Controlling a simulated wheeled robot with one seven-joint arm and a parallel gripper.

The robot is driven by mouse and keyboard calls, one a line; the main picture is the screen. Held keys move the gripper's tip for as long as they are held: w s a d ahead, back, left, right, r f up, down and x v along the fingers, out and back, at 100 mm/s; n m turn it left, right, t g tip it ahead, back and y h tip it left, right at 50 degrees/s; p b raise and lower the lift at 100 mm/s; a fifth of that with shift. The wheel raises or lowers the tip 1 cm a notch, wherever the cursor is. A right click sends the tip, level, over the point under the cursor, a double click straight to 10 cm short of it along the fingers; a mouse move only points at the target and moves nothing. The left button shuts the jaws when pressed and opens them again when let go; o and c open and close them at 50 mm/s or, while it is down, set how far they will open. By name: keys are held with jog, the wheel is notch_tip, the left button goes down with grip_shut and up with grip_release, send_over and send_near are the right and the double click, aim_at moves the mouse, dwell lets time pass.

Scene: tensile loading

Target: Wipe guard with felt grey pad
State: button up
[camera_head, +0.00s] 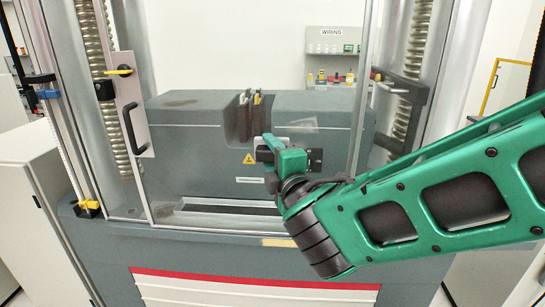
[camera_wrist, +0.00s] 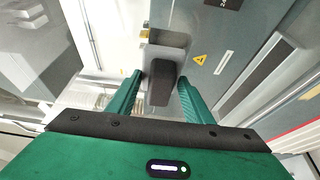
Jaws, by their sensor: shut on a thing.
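The guard (camera_head: 128,88) is a clear panel across the front of the testing machine, with a pale edge plate and a black handle at its left in the head view. My gripper (camera_head: 262,150) is in front of the machine's middle, right of and lower than the handle. In the wrist view my gripper (camera_wrist: 158,88) has its two green fingers on either side of a dark grey pad (camera_wrist: 161,82), shut on it. The pad is mostly hidden in the head view. I cannot tell whether it touches the guard. A brownish smudge and a pale smear show through or on the panel.
A grey crosshead (camera_head: 200,150) with dark grips (camera_head: 238,118) stands behind the panel. Ribbed columns (camera_head: 95,60) stand at both sides. A ledge with a shallow trough (camera_head: 225,208) lies below. A wiring rack (camera_head: 335,45) is on the back wall.

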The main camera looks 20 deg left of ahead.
aim_at(267, 127)
jog(key=shift+w+a, duration=0.2)
jog(key=shift+w, duration=0.75)
dwell(0.6)
